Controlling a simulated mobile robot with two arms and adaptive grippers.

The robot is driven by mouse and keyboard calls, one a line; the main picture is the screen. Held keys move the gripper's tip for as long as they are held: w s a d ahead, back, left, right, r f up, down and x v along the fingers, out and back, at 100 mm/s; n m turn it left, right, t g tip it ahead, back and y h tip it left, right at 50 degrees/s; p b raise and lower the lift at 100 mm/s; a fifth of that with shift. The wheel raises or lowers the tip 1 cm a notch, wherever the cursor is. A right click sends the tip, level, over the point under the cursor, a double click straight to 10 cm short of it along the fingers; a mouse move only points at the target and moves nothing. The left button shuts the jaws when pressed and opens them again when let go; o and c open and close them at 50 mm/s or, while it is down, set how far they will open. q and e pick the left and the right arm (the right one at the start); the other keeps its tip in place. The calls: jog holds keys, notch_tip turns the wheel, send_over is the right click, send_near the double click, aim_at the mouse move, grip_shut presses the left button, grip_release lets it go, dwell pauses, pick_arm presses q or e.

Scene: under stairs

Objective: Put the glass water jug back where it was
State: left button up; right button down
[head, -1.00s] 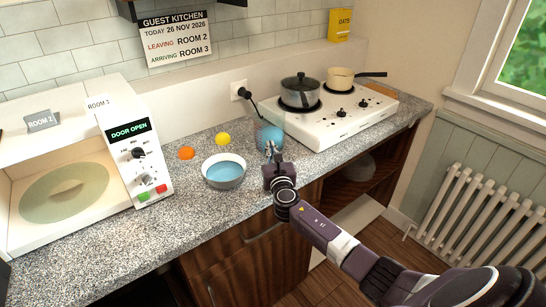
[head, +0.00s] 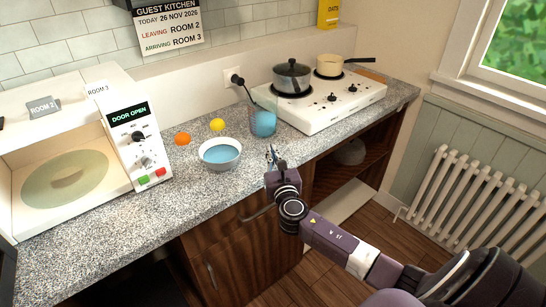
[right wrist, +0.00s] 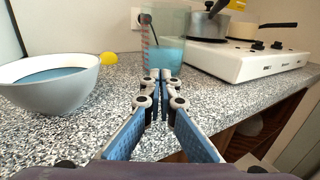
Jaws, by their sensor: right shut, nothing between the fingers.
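The glass water jug (head: 263,121) stands upright on the speckled counter, with blue water in its lower part. It is beside the front left corner of the white hob. In the right wrist view the jug (right wrist: 168,52) is straight ahead, beyond the fingertips. My right gripper (head: 272,156) is shut and empty, low over the counter near its front edge, apart from the jug. Its closed fingers (right wrist: 160,75) also show in the right wrist view. My left gripper is not in view.
A white bowl (head: 233,160) of blue liquid stands left of the gripper. An orange ball (head: 183,138) and a yellow ball (head: 217,125) lie behind it. The hob (head: 335,112) carries two pans. An open microwave (head: 150,155) stands at left.

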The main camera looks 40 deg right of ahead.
jog(key=shift+s+a+r, duration=0.1)
jog(key=shift+s+a, duration=0.2)
jog(key=shift+s, duration=0.35)
jog(key=shift+s+a, duration=0.15)
jog(key=shift+s, duration=0.1)
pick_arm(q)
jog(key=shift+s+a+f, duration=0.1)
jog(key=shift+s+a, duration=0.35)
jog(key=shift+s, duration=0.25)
pick_arm(e)
jog(key=shift+s, duration=0.1)
